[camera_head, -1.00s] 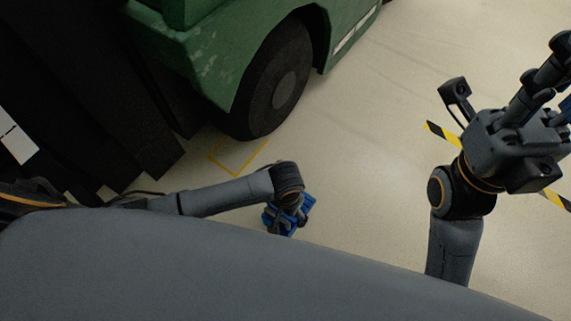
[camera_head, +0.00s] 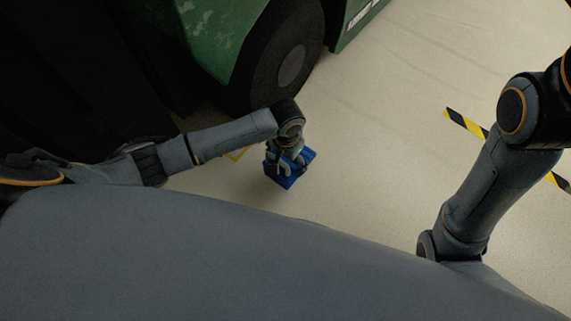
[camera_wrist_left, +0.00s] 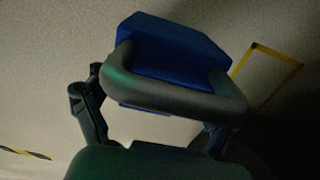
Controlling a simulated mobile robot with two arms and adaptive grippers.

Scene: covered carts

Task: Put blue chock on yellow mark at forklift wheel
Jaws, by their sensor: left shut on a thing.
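The blue chock (camera_head: 289,181) hangs in my left gripper (camera_head: 285,163), to the right of the mark in the head view. In the left wrist view the blue chock (camera_wrist_left: 175,47) has a thick dark handle (camera_wrist_left: 180,95) between the fingers. The yellow mark (camera_head: 238,154) is mostly hidden behind my left arm; its corner outline (camera_wrist_left: 268,75) shows at the right of the wrist view, apart from the chock. The dark forklift wheel (camera_head: 264,75) stands just beyond the mark. My right arm leaves the head view at the upper right, and its gripper is out of frame.
The green forklift body (camera_head: 215,35) rises above the wheel. Dark structure fills the left. A black-and-yellow floor stripe (camera_head: 466,123) lies on the right, partly behind my right arm. The pale floor (camera_head: 390,150) between wheel and stripe is clear.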

